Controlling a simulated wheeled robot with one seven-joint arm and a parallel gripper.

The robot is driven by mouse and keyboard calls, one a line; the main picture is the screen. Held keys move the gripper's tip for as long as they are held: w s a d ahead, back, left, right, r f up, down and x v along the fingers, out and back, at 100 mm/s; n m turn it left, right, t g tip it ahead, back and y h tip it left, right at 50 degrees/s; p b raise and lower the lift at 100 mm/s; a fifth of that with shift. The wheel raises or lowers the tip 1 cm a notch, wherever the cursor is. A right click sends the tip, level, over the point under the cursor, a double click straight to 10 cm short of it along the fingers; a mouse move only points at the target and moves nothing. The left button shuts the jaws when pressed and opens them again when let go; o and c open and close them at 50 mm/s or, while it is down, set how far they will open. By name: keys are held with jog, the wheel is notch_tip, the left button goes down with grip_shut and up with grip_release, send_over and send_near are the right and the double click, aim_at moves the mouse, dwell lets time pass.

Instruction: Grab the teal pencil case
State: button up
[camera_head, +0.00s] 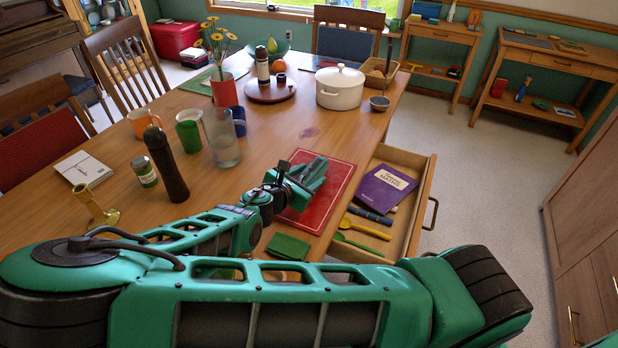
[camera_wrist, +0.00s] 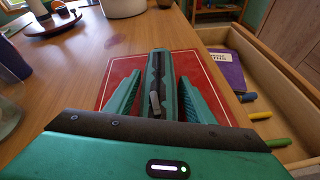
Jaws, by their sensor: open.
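The teal pencil case (camera_wrist: 161,78) is long and narrow, with a dark zipper along its top and a grey pull tab. It lies on a red mat (camera_wrist: 212,68) with a pale border line, on the wooden table. My gripper (camera_wrist: 159,82) is open, with one ridged teal finger on each side of the case. I cannot tell whether either finger touches it. In the head view my gripper (camera_head: 307,175) is over the red mat (camera_head: 325,205), and its similar colour makes the case hard to separate from the fingers there.
An open drawer (camera_head: 425,190) right of the mat holds a purple book (camera_head: 383,188), a yellow spoon (camera_head: 368,228) and other utensils. A folded green cloth (camera_head: 288,247) lies near the table edge. A dark bottle (camera_head: 167,167), glass pitcher (camera_head: 222,140) and white pot (camera_head: 340,88) stand on the table.

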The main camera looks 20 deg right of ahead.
jog(key=shift+w+d, duration=0.1)
jog(key=c, duration=0.9)
jog(key=shift+r, duration=0.1)
